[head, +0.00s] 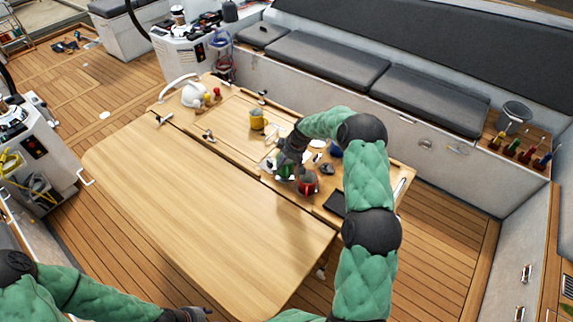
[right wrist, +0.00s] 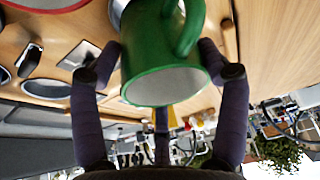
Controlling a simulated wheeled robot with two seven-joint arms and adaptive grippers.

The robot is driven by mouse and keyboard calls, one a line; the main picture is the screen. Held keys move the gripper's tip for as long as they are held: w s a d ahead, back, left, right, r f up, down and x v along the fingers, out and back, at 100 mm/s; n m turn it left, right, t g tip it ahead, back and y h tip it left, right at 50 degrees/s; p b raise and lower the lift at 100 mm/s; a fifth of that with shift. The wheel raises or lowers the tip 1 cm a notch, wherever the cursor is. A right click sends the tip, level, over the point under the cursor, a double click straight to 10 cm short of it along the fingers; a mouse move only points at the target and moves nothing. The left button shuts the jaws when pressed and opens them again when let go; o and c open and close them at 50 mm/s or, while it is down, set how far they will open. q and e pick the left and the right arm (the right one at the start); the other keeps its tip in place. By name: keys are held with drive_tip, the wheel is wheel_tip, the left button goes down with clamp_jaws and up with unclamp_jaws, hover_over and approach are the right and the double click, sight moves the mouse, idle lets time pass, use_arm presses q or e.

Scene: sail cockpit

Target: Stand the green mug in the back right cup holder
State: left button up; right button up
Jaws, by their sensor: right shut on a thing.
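The green mug (right wrist: 165,50) is between the fingers of my right gripper (right wrist: 160,75), which is shut on it; its handle and pale round end show in the right wrist view. In the head view my right gripper (head: 287,160) is over the table's middle section, and the green mug (head: 286,172) is partly hidden by it. I cannot tell whether the mug touches the table. Cup holder openings (right wrist: 46,89) show beside the mug in the right wrist view. The back right cup holder cannot be singled out. My left gripper (head: 192,314) is at the bottom edge, its fingers unclear.
A red mug (head: 308,183) stands close to the right of the green one. A yellow mug (head: 258,120) stands farther back left. A white kettle-like thing (head: 193,96) is at the table's far left end. The table's near leaf (head: 200,210) is clear.

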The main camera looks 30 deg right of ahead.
wheel_tip(320, 180, down, 3)
drive_tip(key=shift+r+p, duration=0.1)
drive_tip(key=shift+p, duration=0.25)
drive_tip(key=shift+f+b, duration=0.35)
drive_tip(key=shift+b, duration=0.1)
drive_tip(key=o, duration=1.2)
drive_tip(key=shift+r, duration=0.1)
drive_tip(key=shift+r+p, duration=0.2)
drive_tip(key=shift+p, duration=0.15)
drive_tip(key=b+v, duration=0.1)
drive_tip(key=v, duration=1.1)
